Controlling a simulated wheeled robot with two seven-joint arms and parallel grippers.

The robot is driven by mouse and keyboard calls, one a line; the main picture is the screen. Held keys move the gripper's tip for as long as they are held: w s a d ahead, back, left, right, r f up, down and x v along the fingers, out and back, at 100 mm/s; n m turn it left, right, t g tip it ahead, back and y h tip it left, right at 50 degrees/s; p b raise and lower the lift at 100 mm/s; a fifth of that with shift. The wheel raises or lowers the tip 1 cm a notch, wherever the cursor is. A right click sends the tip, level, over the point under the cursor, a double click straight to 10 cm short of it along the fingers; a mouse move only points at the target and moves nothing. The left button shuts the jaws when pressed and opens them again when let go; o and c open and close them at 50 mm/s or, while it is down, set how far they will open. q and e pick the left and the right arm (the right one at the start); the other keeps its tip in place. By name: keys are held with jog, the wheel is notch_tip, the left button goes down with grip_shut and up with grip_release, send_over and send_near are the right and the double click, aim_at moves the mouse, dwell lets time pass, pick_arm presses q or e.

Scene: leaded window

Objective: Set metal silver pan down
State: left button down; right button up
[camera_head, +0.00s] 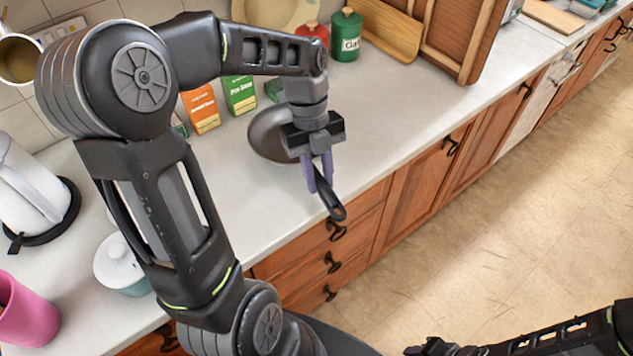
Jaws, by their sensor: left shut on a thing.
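The metal silver pan (266,138) shows as a dark grey round body partly hidden behind my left gripper. Its black handle (332,207) points toward the counter's front edge and sticks out over the drawers. My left gripper (319,184) points down with its purple fingers shut on the handle. The pan is at or just over the white counter (400,120); I cannot tell whether it touches. My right gripper (432,348) is at the bottom edge, mostly cut off, over the floor and away from the pan.
Orange (201,108) and green (240,94) boxes stand behind the pan. A green canister (345,35) and a red one (314,33) are at the back. A kettle (30,190), a lidded pot (120,265) and a pink cup (25,318) stand left. Counter right of the pan is clear.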

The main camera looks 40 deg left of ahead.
pick_arm(q)
jog(key=shift+f, duration=0.3)
jog(key=shift+f+p, duration=0.35)
jog(key=shift+f, duration=1.55)
jog(key=c, duration=1.2)
grip_release()
jog(key=shift+c, duration=0.2)
jog(key=shift+r, duration=0.1)
